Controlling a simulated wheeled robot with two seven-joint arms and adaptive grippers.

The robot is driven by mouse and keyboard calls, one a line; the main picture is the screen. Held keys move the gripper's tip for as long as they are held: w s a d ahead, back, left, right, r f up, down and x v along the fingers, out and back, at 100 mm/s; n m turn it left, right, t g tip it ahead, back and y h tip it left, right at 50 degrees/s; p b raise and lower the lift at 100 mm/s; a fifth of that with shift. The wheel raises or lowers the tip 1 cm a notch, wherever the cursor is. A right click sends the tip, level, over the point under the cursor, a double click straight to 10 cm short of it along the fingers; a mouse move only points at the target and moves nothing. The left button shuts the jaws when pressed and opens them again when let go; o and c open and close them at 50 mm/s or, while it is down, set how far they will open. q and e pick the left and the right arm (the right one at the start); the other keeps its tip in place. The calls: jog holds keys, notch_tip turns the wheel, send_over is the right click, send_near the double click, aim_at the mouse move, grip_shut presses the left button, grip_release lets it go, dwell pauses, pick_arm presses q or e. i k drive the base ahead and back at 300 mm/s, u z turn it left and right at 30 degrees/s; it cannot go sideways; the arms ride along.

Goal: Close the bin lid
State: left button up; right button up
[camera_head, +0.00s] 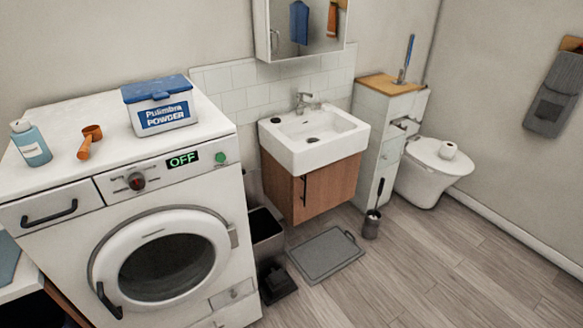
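A dark bin (267,247) stands on the floor in the narrow gap between the washing machine and the sink cabinet. Its top looks open, with a dark inside showing. A grey upright panel (253,187) behind the opening may be its raised lid, but it is partly hidden by the washing machine. A black piece (276,284) sticks out low at the bin's front and looks like a pedal. Neither of my grippers is in view.
The washing machine (120,190) stands close on the bin's left, with a powder box (160,105), bottle (31,143) and orange scoop (89,141) on top. The sink cabinet (325,188) is on the right. A grey flat mat-like item (326,255) lies nearby.

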aim_at(253, 187)
jog(key=z, duration=0.35)
jog(key=i, duration=0.75)
jog(key=u, duration=0.65)
jog(key=i, duration=1)
jog(key=u, duration=0.75)
